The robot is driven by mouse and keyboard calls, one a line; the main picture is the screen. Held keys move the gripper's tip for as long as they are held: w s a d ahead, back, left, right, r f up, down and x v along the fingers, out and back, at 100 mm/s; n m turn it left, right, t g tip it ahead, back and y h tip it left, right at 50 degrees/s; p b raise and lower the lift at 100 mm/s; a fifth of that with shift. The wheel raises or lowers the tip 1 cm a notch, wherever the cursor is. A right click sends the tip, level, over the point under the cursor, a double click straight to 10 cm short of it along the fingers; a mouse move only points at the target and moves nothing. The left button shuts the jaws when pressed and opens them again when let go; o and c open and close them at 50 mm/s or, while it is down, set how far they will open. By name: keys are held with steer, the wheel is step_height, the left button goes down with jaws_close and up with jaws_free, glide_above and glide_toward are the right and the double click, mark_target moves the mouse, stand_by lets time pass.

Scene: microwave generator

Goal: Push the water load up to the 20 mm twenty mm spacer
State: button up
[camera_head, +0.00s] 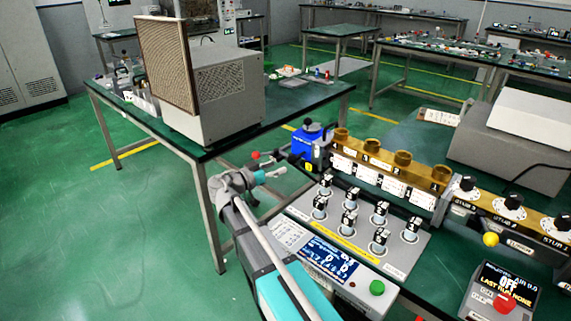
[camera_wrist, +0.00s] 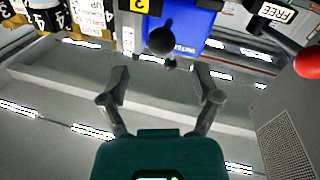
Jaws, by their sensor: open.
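The blue block (camera_head: 309,147), which appears to be the water load, sits at the left end of the brass waveguide run, with a dark knob on top. In the wrist view the blue block (camera_wrist: 190,28) is at the top centre, with a black ball knob (camera_wrist: 160,40) facing me and a pale flange with a yellow label at its left. My gripper (camera_head: 277,172) is left of the block in the head view. In the wrist view my gripper (camera_wrist: 161,78) is open and empty, its fingertips short of the block and apart from it. I cannot make out the 20 mm spacer.
The brass waveguide (camera_head: 385,160) with numbered ports runs right from the block. A sloped control panel (camera_head: 355,238) stands in front. A red ball knob (camera_wrist: 308,62) is at the right of the wrist view. A grey mesh-fronted box (camera_head: 205,90) stands on the table behind.

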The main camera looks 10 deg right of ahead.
steer(key=shift+v, duration=2.55)
